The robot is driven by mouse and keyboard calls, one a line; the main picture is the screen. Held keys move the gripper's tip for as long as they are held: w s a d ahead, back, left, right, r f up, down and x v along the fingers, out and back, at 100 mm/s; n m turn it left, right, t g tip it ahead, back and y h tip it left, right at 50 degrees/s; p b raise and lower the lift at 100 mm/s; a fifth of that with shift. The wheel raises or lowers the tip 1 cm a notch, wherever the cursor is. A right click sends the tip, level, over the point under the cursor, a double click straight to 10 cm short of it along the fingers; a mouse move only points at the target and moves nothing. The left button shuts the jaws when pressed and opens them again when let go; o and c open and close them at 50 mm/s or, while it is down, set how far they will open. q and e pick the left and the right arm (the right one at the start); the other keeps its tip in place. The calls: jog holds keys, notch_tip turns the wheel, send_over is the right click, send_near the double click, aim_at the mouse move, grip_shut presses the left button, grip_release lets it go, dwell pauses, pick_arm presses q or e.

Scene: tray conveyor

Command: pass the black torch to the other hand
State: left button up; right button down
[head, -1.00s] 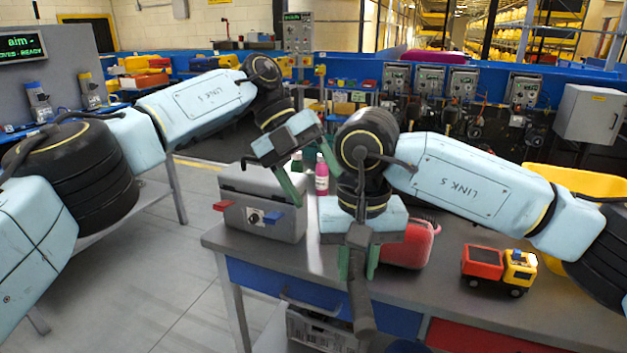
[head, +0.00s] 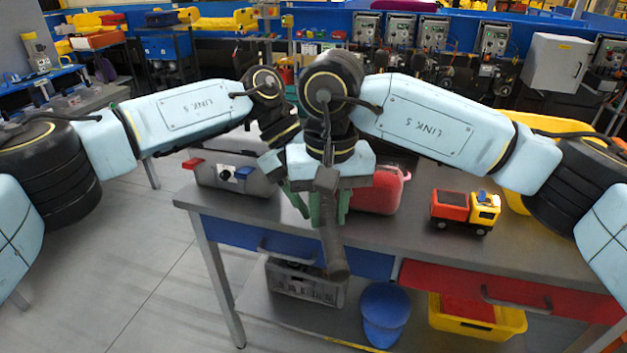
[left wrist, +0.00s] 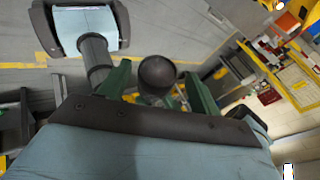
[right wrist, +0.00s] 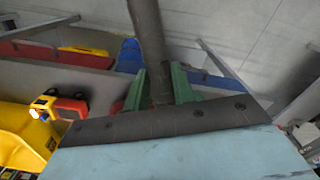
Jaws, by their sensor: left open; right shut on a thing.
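The black torch (head: 335,258) hangs down from my right gripper (head: 328,207), its wider end low. In the right wrist view the torch (right wrist: 150,40) runs as a dark bar between the green fingers of my right gripper (right wrist: 160,90), which are shut on it. My left gripper (head: 296,200) is open, close beside the right one and partly hidden behind it in the head view. In the left wrist view a dark round end, seemingly the torch's, shows between the open fingers of my left gripper (left wrist: 158,85); I cannot tell whether they touch it.
The workbench (head: 420,230) carries a grey toolbox (head: 235,175), a red case (head: 385,190) and a toy truck (head: 465,210). Below are a grey crate (head: 305,284), a blue cap (head: 385,312) and a yellow bin (head: 480,318). The floor at left is clear.

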pick_arm(q)
jog(key=c, duration=1.1)
jog(key=shift+c, duration=0.3)
pick_arm(e)
jog(key=c, duration=1.1)
grip_release()
